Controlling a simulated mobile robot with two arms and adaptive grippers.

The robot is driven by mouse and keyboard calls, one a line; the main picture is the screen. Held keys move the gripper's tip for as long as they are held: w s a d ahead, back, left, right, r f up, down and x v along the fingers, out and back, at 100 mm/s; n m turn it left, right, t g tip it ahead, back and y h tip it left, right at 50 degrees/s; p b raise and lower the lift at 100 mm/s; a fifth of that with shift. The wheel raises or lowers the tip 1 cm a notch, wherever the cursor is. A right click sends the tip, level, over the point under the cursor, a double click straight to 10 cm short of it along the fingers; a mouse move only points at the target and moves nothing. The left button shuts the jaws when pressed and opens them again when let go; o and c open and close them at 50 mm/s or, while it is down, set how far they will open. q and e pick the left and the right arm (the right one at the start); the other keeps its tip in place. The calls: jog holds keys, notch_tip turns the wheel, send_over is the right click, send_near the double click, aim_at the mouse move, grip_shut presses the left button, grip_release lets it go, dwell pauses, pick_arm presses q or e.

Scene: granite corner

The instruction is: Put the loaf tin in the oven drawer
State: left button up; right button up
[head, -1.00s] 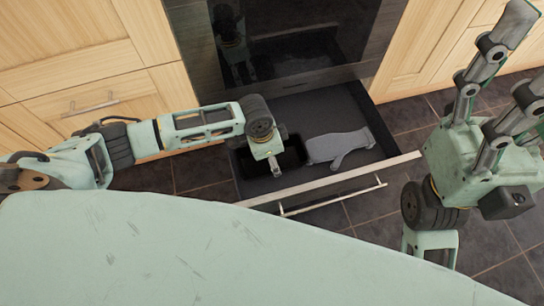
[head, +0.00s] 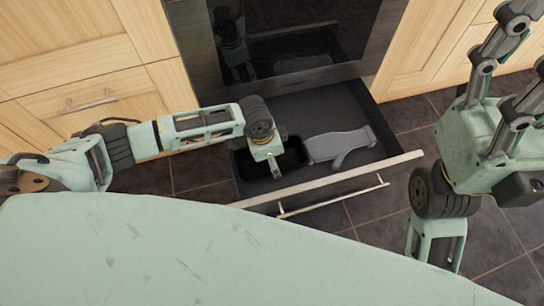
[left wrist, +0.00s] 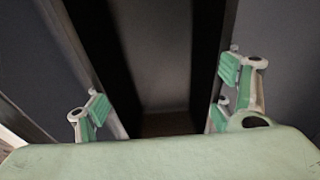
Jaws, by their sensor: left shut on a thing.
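The black loaf tin (head: 293,152) is inside the open oven drawer (head: 345,103), at its left end. My left gripper (head: 277,174) is over the tin and shut on it. In the left wrist view the two green-padded fingers (left wrist: 163,95) are on either side of the dark tin (left wrist: 165,60). My gripper and wrist hide part of the tin in the head view, and I cannot tell whether it rests on the drawer floor. My right gripper (head: 520,60) is raised at the right, fingers apart and empty; its tips are partly cut off.
The drawer front has a long bar handle (head: 335,196). The dark oven front (head: 285,45) stands behind, with wooden cabinets (head: 75,60) on both sides. Dark floor tiles lie around the drawer.

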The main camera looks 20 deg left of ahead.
aim_at(266, 166)
pick_arm(q)
jog(key=shift+f, duration=0.25)
jog(key=o, duration=1.6)
jog(key=r, duration=0.4)
jog(key=a+r, duration=0.1)
jog(key=r, duration=0.3)
jog(key=s+r, duration=0.1)
jog(key=r, duration=0.2)
jog(key=shift+a+r, duration=0.35)
jog(key=shift+r, duration=0.05)
